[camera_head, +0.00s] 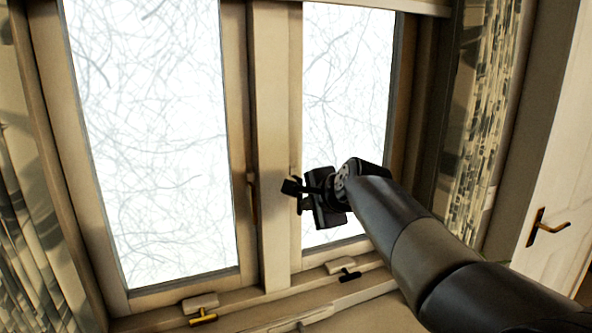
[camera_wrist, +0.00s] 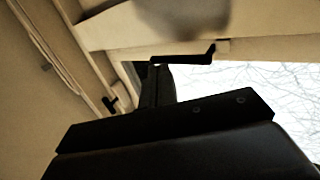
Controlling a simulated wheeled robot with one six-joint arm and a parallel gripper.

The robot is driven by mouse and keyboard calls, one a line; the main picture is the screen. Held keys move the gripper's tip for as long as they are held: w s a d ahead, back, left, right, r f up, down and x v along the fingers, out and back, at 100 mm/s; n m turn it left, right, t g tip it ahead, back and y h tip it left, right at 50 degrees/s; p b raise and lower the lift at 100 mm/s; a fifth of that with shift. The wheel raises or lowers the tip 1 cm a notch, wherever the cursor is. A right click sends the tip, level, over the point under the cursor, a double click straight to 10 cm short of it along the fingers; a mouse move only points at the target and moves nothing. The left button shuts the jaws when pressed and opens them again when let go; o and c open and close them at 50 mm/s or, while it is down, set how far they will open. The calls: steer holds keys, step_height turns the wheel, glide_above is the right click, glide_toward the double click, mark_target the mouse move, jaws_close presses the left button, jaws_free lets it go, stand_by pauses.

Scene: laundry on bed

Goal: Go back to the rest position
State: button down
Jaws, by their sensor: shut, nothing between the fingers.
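My gripper (camera_head: 296,189) is at the end of my raised black and grey arm, in front of the window's middle post in the head view. It is shut and holds nothing. In the wrist view my gripper (camera_wrist: 158,75) shows as dark shapes in the lower middle, with window frame and bright glass behind it. I cannot tell the exact gap between my gripper and the window frame.
A window with two bright panes (camera_head: 150,140) fills much of the head view. Handles (camera_head: 203,318) sit along its lower frame. Patterned curtains (camera_head: 478,130) hang at both sides. A white door with a brass handle (camera_head: 545,228) is at the right.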

steer(key=shift+d+r+g+h+p, duration=0.25)
steer(key=shift+r+g+h+p, duration=0.4)
steer(key=shift+p, duration=1.7)
steer(key=shift+r+g+p, duration=0.15)
steer(key=shift+g+p, duration=0.1)
steer(key=shift+p, duration=0.25)
steer(key=shift+s+d, duration=0.1)
steer(key=shift+s, duration=0.05)
